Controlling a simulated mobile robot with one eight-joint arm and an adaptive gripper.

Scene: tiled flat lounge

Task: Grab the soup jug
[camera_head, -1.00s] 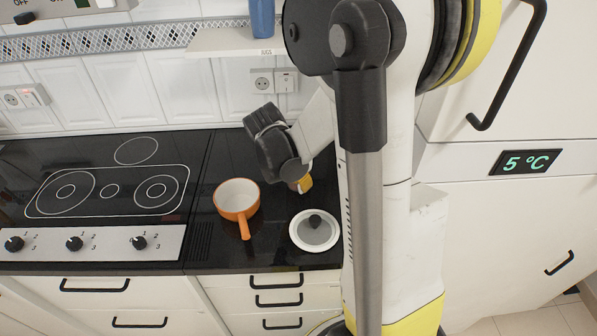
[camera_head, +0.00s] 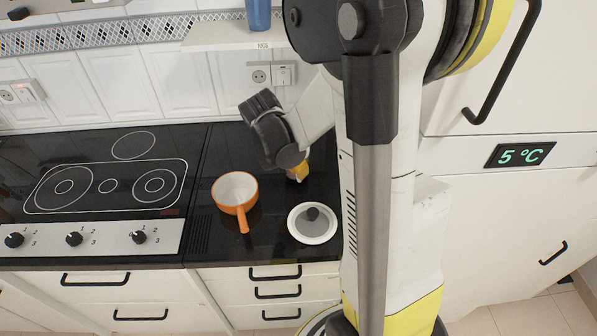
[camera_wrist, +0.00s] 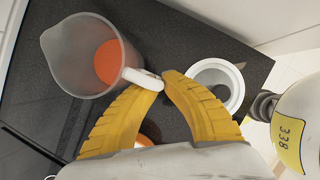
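The soup jug (camera_wrist: 88,58) is a translucent grey jug with orange soup inside. It stands at the upper left of the wrist view, its white handle (camera_wrist: 142,77) pointing right. My gripper (camera_wrist: 164,82) has its yellow fingers drawn in, with the tips close together at the outer end of the handle. The handle's top passes over the left fingertip, and its grip appears pinched between the tips.
An orange saucepan (camera_head: 235,187) sits on the counter (camera_head: 265,250), left of my gripper. A shelf with a blue vessel (camera_head: 259,15) is above. A fridge stands right.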

